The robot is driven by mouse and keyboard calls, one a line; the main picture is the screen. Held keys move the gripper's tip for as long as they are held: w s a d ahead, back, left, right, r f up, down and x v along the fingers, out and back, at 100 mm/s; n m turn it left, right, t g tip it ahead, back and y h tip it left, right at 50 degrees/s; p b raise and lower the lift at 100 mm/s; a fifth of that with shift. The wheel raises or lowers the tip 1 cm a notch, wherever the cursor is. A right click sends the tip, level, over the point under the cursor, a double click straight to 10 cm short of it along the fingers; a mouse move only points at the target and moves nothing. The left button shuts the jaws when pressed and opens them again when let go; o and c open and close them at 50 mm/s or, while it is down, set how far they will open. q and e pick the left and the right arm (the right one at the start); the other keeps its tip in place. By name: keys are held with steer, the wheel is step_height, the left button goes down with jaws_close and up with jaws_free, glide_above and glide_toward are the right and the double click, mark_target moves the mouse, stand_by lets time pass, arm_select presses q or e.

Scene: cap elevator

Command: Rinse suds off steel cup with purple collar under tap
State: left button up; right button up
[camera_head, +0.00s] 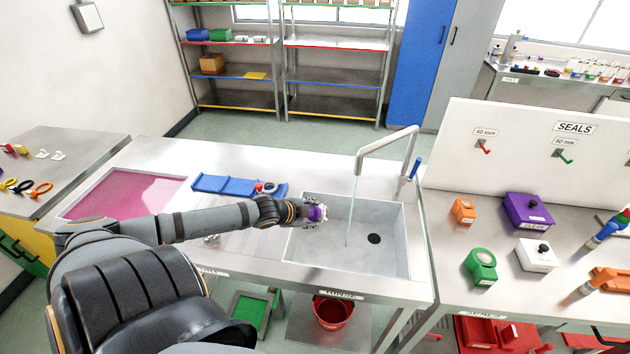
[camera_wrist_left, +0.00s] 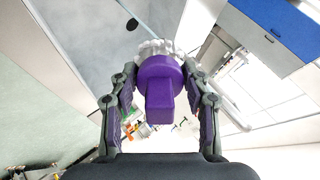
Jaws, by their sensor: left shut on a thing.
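The cup with the purple collar (camera_head: 317,213) is in my left gripper (camera_head: 306,212), over the left part of the sink basin. In the left wrist view my left gripper (camera_wrist_left: 160,105) is shut on the purple collar (camera_wrist_left: 160,75), with white suds (camera_wrist_left: 158,48) beyond it. The steel of the cup is hardly visible. The tap (camera_head: 388,145) arches over the basin, and a thin stream of water (camera_head: 351,210) falls from it, to the right of the cup and apart from it. My right gripper does not show.
The sink basin (camera_head: 395,255) has a dark drain (camera_head: 374,238). A blue rack (camera_head: 222,185) lies behind my left forearm, and a tray of pink liquid (camera_head: 125,194) is at the left. A white SEALS panel (camera_head: 540,150) stands right of the tap.

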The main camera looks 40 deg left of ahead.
mark_target(315, 210)
arm_select(q)
steer(key=w, duration=0.3)
steer(key=shift+d+f, duration=0.3)
steer(key=w, duration=0.1)
steer(key=w+f, duration=0.1)
steer(key=w, duration=0.1)
steer(key=shift+d, duration=0.2)
steer(key=w+f+b, duration=0.1)
steer(key=w+b, duration=0.7)
steer(key=b, duration=0.1)
steer(key=shift+d+f+b, duration=0.2)
steer(key=shift+f+b, duration=0.1)
steer(key=shift+b, duration=0.1)
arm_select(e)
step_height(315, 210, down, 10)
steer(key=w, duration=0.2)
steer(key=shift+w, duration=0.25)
arm_select(q)
steer(key=shift+w, duration=0.1)
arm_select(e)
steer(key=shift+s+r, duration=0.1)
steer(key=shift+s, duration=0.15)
arm_select(q)
steer(key=shift+d+p, duration=0.3)
steer(key=shift+d, duration=0.3)
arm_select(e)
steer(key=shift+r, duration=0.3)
